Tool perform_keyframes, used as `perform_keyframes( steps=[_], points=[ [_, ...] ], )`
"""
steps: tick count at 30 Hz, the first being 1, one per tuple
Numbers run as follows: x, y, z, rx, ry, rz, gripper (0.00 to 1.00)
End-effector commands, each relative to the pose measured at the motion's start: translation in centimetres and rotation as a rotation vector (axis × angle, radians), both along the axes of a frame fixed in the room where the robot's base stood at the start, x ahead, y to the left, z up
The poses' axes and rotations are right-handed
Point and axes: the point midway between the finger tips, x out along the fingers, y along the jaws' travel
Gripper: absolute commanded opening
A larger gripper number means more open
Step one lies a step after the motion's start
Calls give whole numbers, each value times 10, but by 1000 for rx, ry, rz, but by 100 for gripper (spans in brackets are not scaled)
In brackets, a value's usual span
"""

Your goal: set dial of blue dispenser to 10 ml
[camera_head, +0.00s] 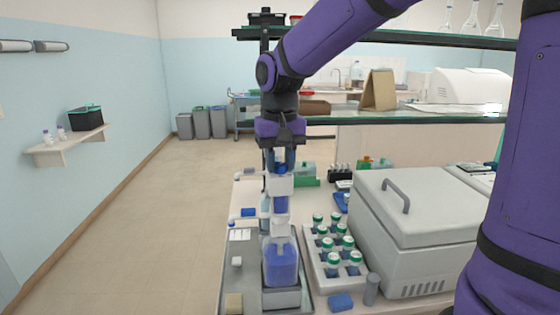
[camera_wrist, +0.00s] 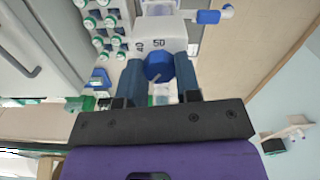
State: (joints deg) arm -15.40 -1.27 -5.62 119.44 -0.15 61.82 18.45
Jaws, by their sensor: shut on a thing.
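The blue dispenser is a bottle of blue liquid (camera_head: 281,265) with a white pump head (camera_head: 280,186), standing upright on the bench. Its blue dial (camera_wrist: 158,67) sits beside a white housing (camera_wrist: 150,35) in the wrist view. In the head view my gripper (camera_head: 281,157) is at the top of the dispenser.
Right of the dispenser is a rack (camera_head: 318,272) of several green-capped bottles. A large grey lidded box (camera_head: 415,225) stands beyond it. A shelf (camera_head: 400,121) crosses behind my arm. The floor left of the bench is clear.

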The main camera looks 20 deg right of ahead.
Motion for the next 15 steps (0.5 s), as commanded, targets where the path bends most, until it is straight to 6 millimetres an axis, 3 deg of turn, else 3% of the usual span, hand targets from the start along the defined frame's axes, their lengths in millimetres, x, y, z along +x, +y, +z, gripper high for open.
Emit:
perform_keyframes(
  steps=[15],
  points=[
    [0, 0, 0, 0, -1, 447, 8]
  ],
)
